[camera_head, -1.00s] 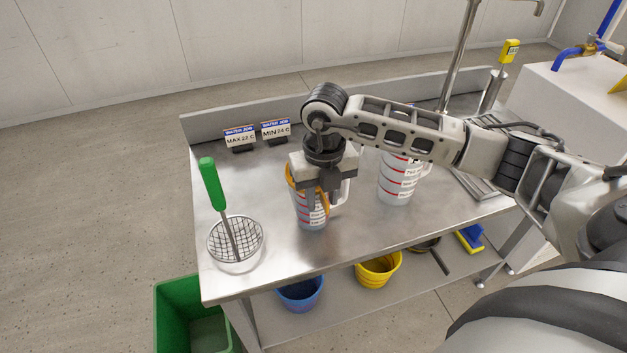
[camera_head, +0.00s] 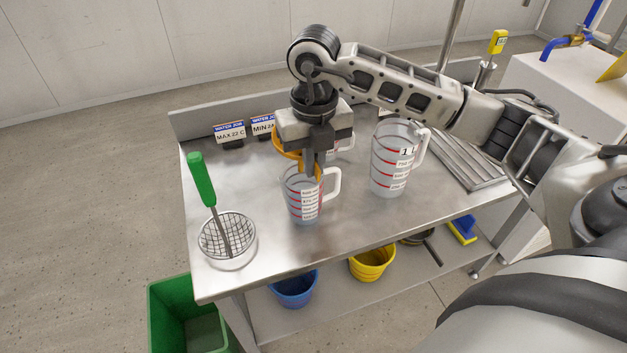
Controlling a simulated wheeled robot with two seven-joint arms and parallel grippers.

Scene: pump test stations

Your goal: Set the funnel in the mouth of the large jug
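The orange funnel (camera_head: 285,144) is partly hidden behind my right gripper (camera_head: 315,170), whose fingers are closed on it. The funnel is above the mouth of the smaller clear jug (camera_head: 301,205), with its wide rim clear of the jug's rim; whether the spout tip is still inside I cannot tell. The large jug (camera_head: 388,170), clear with red marks and a handle on its right, stands upright on the steel table to the right of the gripper, its mouth empty. My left gripper is out of view.
A strainer (camera_head: 227,236) with a green handle stands at the table's (camera_head: 345,225) left end. Small label signs (camera_head: 229,132) stand at the back. Part of another jug shows behind my gripper. A green bin (camera_head: 185,320) and blue (camera_head: 294,290) and yellow (camera_head: 372,264) buckets are lower down.

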